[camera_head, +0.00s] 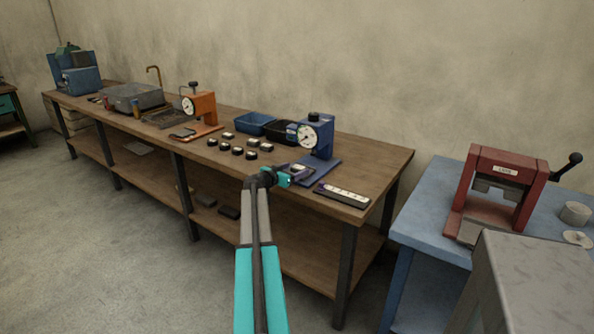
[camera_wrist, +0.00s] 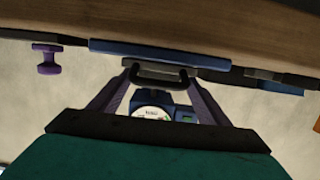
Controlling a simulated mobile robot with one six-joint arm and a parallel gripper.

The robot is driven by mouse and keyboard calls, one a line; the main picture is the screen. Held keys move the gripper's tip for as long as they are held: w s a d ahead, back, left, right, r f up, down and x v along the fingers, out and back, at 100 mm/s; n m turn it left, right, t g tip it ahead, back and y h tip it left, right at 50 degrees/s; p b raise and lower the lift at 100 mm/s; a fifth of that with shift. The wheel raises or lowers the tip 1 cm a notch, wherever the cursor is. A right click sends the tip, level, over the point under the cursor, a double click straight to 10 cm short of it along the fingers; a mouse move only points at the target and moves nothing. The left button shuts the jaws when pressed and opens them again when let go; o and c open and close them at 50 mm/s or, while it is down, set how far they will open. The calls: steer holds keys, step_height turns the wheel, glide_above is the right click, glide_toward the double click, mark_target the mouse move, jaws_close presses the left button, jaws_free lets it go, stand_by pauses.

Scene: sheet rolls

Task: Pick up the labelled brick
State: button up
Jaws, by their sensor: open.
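Several small dark bricks with pale tops (camera_head: 237,151) sit in loose rows on the wooden bench, left of the blue dial gauge (camera_head: 318,136). Their labels are too small to read, so I cannot tell which is the labelled one. My gripper (camera_head: 297,175) is over the bench's front part, at the gauge's blue base, right of these bricks. A small dark, pale-topped piece (camera_head: 303,169) shows beside it, partly hidden. In the wrist view my purple fingers (camera_wrist: 160,78) are apart. A dark, rounded piece (camera_wrist: 158,83) shows between them; I cannot tell whether they touch it.
A dark strip with several white squares (camera_head: 343,196) lies right of my gripper. Blue (camera_head: 254,123) and black bins stand behind the bricks, with an orange dial gauge (camera_head: 203,108) to their left. A red press (camera_head: 496,190) stands on the blue table at right.

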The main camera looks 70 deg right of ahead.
mark_target(296, 169)
steer(key=shift+s+d+f, duration=0.15)
steer(key=shift+d, duration=0.4)
steer(key=shift+c, duration=0.2)
steer(key=c, duration=1.2)
steer(key=shift+r, duration=0.2)
steer(key=shift+r+b, duration=0.3)
steer(key=shift+r, duration=1.05)
steer(key=shift+s+a+r, duration=0.1)
steer(key=shift+a+r, duration=0.1)
steer(key=shift+r, duration=0.05)
steer(key=s+a, duration=0.3)
steer(key=a, duration=0.1)
steer(key=s+a+r+b, duration=0.1)
steer(key=s+a, duration=0.2)
steer(key=a, duration=0.1)
steer(key=s+a+b, duration=0.1)
steer(key=s+a, duration=0.3)
steer(key=shift+r, duration=0.25)
